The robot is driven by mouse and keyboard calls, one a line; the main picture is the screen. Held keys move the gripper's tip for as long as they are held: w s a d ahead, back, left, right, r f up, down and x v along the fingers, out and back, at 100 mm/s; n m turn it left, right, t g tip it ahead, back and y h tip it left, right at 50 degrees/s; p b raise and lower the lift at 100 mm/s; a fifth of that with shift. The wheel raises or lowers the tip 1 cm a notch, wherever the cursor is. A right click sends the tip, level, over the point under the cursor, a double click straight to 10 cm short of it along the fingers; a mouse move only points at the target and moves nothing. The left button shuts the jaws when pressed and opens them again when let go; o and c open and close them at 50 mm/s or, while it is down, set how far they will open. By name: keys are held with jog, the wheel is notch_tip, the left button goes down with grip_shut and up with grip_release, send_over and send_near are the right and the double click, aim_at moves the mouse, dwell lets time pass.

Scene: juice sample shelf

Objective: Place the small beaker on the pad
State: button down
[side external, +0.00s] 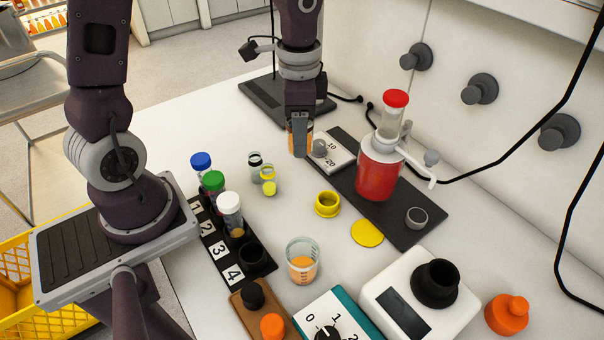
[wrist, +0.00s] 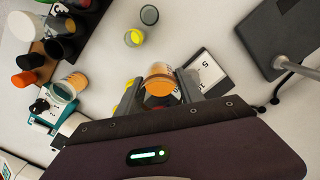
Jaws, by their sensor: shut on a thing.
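My gripper (side external: 299,150) is shut on a small beaker (side external: 291,138) of orange juice, near the back of the white table. The near finger hides part of the beaker. In the wrist view the orange juice in the beaker (wrist: 159,80) shows between the fingers; I cannot tell whether its base touches the table. A second, clear beaker (side external: 302,262) with some orange juice stands in front, beside the numbered rack. A flat yellow disc (side external: 367,232) lies on the table by the dark mat (side external: 420,190); I cannot tell which of these is the pad.
A red juice dispenser (side external: 379,170) stands on the mat, just right of a white dial plate (side external: 335,158). A yellow ring (side external: 327,203), small vials (side external: 268,180) and a rack of capped tubes (side external: 222,240) stand nearby. A white device (side external: 400,310) is at the front. Bare table lies left of my gripper.

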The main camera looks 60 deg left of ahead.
aim_at(300, 180)
notch_tip(300, 180, down, 9)
jog(key=shift+r, duration=0.2)
jog(key=shift+f, duration=0.1)
jog(key=c, duration=0.7)
grip_release()
jog(key=shift+c, duration=0.2)
notch_tip(300, 180, up, 12)
jog(key=shift+r, duration=0.1)
jog(key=s+r+n+t, duration=0.2)
jog(key=s+r+n, duration=0.1)
jog(key=s+r, duration=0.3)
jog(key=shift+s+d+r+y, duration=0.25)
jog(key=shift+d+r+y, duration=0.05)
jog(key=shift+r+y, duration=0.15)
jog(key=shift+o, duration=0.4)
jog(key=s+d+r+n+t, duration=0.1)
jog(key=s+r+n+t, duration=0.2)
jog(key=s, duration=0.6)
jog(key=shift+n+t+h, duration=0.3)
jog(key=shift+n+h, duration=0.1)
jog(key=shift+h, duration=0.05)
